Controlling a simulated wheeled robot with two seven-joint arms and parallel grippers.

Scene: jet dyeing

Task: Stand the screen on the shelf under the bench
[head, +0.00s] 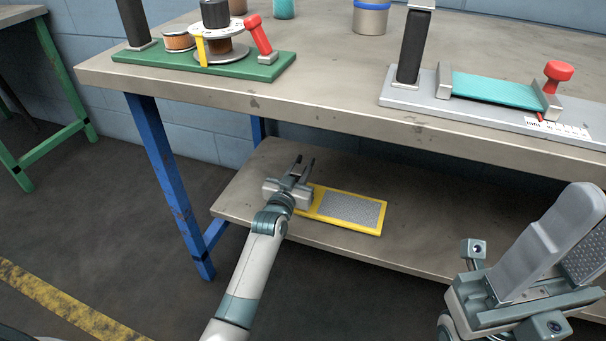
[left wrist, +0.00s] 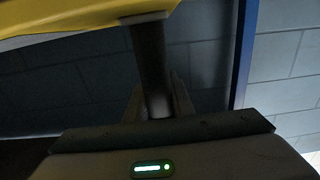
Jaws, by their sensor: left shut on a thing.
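The screen (head: 352,208), a yellow frame around a grey mesh, shows flat-side up over the shelf (head: 262,172) under the bench. I cannot tell whether it touches the shelf. My left gripper (head: 303,168) is at the screen's left end, shut on it. In the left wrist view the yellow frame (left wrist: 70,22) crosses the top, and a dark post (left wrist: 152,70) below it runs down between the fingers. My right gripper (head: 572,248) is open and empty in front of the bench at the lower right.
The bench top (head: 335,95) overhangs the shelf. A blue leg (head: 168,180) stands at its left end. On top are a green-based winding device (head: 215,65) and a grey board with a teal strip (head: 495,92). The shelf is bare right of the screen.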

